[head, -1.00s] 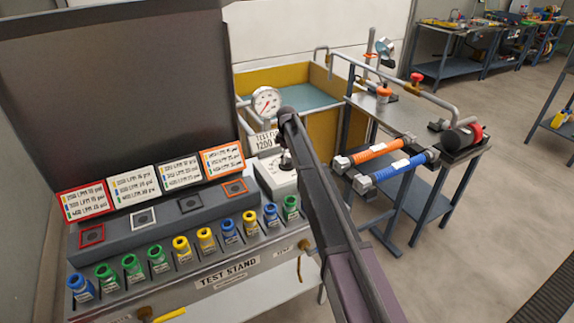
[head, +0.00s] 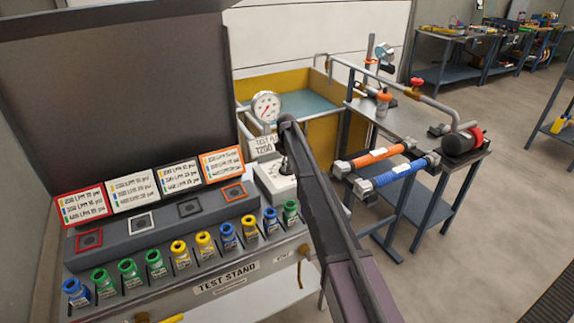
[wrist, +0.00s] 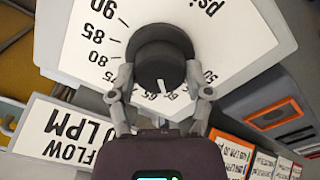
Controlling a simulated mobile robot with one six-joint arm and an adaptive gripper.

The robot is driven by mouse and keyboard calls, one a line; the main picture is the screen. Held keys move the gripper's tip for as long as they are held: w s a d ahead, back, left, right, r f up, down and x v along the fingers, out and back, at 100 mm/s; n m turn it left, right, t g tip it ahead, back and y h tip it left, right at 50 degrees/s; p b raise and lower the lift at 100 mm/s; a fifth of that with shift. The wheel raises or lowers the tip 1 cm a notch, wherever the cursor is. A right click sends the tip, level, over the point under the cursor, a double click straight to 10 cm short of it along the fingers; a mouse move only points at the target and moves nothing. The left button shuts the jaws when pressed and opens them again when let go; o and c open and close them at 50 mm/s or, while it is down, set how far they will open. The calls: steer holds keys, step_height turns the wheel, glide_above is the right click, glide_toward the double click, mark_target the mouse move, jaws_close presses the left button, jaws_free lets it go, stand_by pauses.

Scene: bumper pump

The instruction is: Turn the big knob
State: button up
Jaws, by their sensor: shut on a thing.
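The big knob (wrist: 155,48) is black and round, with a white pointer mark on its near side. It stands on a white dial plate (wrist: 235,30) printed with psi numbers, seen upside down in the wrist view. The mark lies near the 65. My gripper (wrist: 160,92) has one finger on each side of the knob and is shut on it. In the head view my gripper (head: 287,150) is over the white knob box (head: 270,184) at the test stand's right end, and my arm hides part of it.
A pressure gauge (head: 265,106) and a TEST FLOW sign (head: 262,146) stand just behind the knob box. Several coloured cartridges (head: 180,255) line the stand's front. A bench with orange and blue hoses (head: 375,155) is at right; open floor lies beyond.

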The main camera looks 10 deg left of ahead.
steer(key=shift+m, duration=0.4)
steer(key=m, duration=0.4)
steer(key=shift+d, duration=0.1)
steer(key=m, duration=0.5)
steer(key=shift+s, duration=0.1)
stand_by(0.4)
steer(key=o, duration=1.2)
steer(key=shift+c, duration=0.2)
steer(key=shift+n, duration=0.3)
